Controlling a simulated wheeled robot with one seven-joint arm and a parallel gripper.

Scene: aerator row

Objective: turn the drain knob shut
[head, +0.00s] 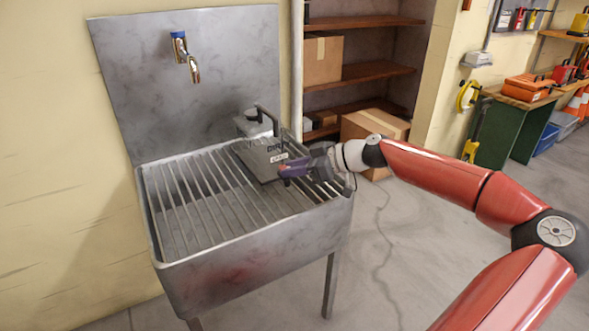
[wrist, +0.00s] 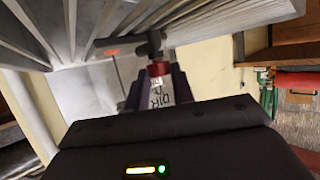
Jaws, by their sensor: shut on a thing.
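The steel sink (head: 255,262) has a slatted grate, and a grey plate (head: 258,160) with dark lettering lies at its right rear. My gripper (head: 287,170) reaches in from the right beside the plate. In the wrist view my gripper (wrist: 157,88) is shut on what looks like the drain knob, a small red part (wrist: 158,69) at the fingertips. A white label (wrist: 155,92) with dark letters shows between the fingers. A dark crosspiece (wrist: 126,46) with an orange-red mark sits just beyond the red part. The fingers hide part of the knob, and its turn angle cannot be told.
A dark bent pipe (head: 265,117) rises behind the plate. A cardboard box (head: 372,128) stands on the floor behind my arm. The left part of the grate is clear.

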